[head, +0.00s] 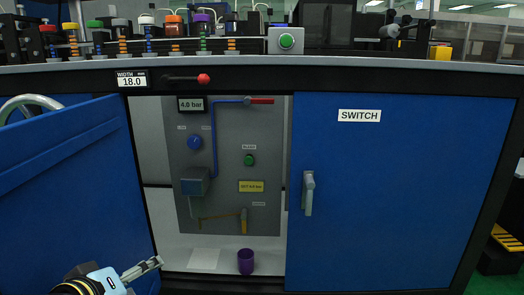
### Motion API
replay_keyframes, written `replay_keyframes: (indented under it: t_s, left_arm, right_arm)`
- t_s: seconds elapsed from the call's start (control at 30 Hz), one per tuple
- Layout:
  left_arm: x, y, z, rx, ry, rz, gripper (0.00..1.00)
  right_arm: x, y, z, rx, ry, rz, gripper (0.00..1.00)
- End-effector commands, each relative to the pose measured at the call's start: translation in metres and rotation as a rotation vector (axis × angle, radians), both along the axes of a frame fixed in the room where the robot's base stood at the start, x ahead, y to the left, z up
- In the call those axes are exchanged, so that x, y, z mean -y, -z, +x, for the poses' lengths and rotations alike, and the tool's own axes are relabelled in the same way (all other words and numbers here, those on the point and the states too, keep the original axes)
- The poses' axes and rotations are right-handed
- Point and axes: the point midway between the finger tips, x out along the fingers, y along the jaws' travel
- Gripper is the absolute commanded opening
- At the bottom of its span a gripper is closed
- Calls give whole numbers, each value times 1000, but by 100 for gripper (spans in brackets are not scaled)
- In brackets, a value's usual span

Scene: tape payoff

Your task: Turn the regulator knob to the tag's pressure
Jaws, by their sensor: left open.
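The round blue regulator knob (195,142) sits on the grey panel (222,130) inside the open cabinet. The display (191,104) above it reads 4.0 bar. The yellow tag (251,186) at the panel's lower right seems to read "SET 4.0 bar", but its digits are small. My left gripper (155,265) is open and empty at the bottom left, in front of the cabinet opening. It is well below the knob and apart from it. My right gripper is out of view.
The left blue door (70,190) stands open; the right door (400,200), marked SWITCH, is shut. A red-handled lever (262,101), a blue pipe and a green button (249,160) are on the panel. A purple cup (245,262) stands on the cabinet floor.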

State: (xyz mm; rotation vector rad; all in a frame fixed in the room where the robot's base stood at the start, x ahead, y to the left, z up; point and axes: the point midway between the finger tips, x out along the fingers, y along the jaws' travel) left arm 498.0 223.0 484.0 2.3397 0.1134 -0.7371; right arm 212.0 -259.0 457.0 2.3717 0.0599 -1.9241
Motion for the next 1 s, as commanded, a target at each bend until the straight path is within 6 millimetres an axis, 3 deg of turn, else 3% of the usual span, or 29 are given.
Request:
replay_keyframes:
  t_s: [0.2, 0.3, 0.5, 0.77, 1.0]
  left_arm:
    - [-13, 39, -122, -349, 208, 271, 65]
    - [-21, 44, -170, -484, 301, 360, 65]
    - [-33, 41, -246, -689, 448, 471, 65]
    - [-47, 24, -322, -899, 609, 557, 65]
    - [-53, 49, -317, -894, 602, 561, 65]
  right_arm:
    - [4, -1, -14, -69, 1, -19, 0]
    - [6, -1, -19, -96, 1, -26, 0]
    - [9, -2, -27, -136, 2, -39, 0]
    - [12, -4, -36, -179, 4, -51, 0]
    - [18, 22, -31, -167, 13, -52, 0]
